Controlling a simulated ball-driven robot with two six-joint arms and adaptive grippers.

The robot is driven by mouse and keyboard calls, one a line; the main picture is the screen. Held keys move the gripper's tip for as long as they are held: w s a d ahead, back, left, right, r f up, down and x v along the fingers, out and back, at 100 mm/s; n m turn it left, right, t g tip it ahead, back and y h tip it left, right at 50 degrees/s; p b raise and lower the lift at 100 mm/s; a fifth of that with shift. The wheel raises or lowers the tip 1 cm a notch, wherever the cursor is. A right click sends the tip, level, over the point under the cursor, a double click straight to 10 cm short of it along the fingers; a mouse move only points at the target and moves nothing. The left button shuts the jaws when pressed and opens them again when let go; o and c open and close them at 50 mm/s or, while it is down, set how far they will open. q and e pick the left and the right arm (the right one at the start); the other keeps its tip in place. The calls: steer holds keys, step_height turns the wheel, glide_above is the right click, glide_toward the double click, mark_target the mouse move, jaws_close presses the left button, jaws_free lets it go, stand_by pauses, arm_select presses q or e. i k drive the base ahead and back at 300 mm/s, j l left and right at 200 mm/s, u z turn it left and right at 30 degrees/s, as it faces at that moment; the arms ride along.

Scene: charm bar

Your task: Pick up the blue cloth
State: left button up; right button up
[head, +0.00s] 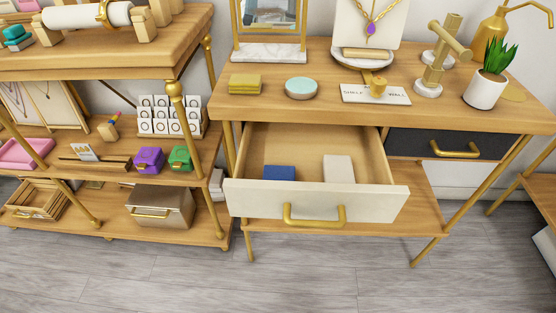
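A blue folded item (280,173), which looks like the blue cloth, lies in the open drawer (289,201) toward its left side. The drawer's white front hides its lower part. A white item (339,168) lies to its right in the same drawer, with a gap between them. Neither of my grippers shows in the head view.
The drawer sticks out from a wooden table (330,107) holding a yellow folded stack (246,83), a teal dish (301,88), a card (375,94) and a potted plant (485,90). A shelf unit (100,171) stands at left. The grey floor in front is clear.

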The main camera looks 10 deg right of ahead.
mark_target(273, 172)
steer(key=k+j, duration=0.15)
steer(key=j, duration=0.25)
steer(key=k+j, duration=0.15)
steer(key=j, duration=0.2)
steer(key=k+j+z, duration=0.1)
steer(key=j, duration=0.3)
